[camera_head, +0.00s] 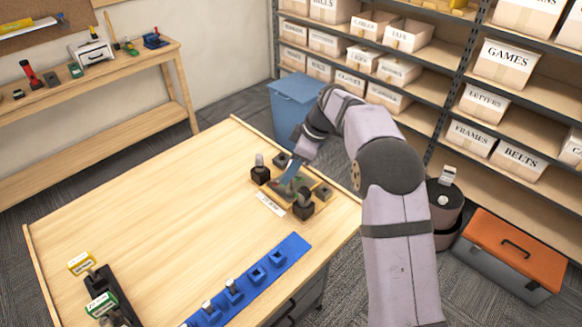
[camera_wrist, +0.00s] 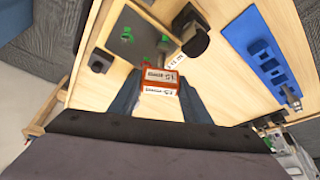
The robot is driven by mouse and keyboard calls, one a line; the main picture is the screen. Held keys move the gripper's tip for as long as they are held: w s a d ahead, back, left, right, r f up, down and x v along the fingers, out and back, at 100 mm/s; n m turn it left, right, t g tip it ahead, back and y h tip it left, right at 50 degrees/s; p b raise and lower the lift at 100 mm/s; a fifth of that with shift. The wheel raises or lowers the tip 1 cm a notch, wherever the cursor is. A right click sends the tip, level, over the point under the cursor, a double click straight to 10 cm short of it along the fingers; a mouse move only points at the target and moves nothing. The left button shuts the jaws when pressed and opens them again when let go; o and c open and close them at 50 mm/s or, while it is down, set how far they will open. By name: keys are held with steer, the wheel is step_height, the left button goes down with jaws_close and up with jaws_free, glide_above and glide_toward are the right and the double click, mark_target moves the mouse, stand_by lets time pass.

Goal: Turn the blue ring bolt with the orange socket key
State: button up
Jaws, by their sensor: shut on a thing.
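In the wrist view, the orange socket key (camera_wrist: 158,76) shows its orange head with a white printed label. It sits between the two blue-grey fingers of my gripper (camera_wrist: 159,98), which are shut on it. In the head view, my gripper (camera_head: 289,174) points down over a wooden board (camera_head: 322,184) with dark blocks at its corners. The fingers hide the key there. I cannot make out the blue ring bolt in either view.
A blue rack (camera_head: 245,283) with square sockets lies along the table's front edge. A black holder (camera_head: 99,283) with yellow- and green-labelled keys stands at the left. A white label strip (camera_head: 270,203) lies by the board. The table's middle is clear.

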steer(key=m+b, duration=0.1)
steer(key=m, duration=0.1)
steer(key=m+t+b, duration=0.1)
steer(key=m, duration=0.1)
steer(key=shift+t+h, duration=0.3)
steer(key=shift+h, duration=0.1)
steer(key=m+t+h+p, duration=0.1)
steer(key=m, duration=0.3)
steer(key=shift+r+m, duration=0.15)
steer(key=shift+m, duration=0.25)
steer(key=m+h+p, duration=0.1)
steer(key=m, duration=0.1)
steer(key=m+p, duration=0.1)
steer(key=m, duration=0.1)
steer(key=shift+a+t+h, duration=0.1)
steer(key=shift+t+h, duration=0.3)
steer(key=m+h, duration=0.1)
steer(key=m, duration=0.2)
steer(key=m+h+b, duration=0.1)
steer(key=m, duration=0.1)
steer(key=shift+f+m, duration=0.2)
steer(key=shift+m, duration=0.2)
steer(key=shift+n, duration=0.5)
steer(key=shift+r, duration=0.15)
steer(key=shift+r+p, duration=1.5)
steer(key=shift+r, duration=0.7)
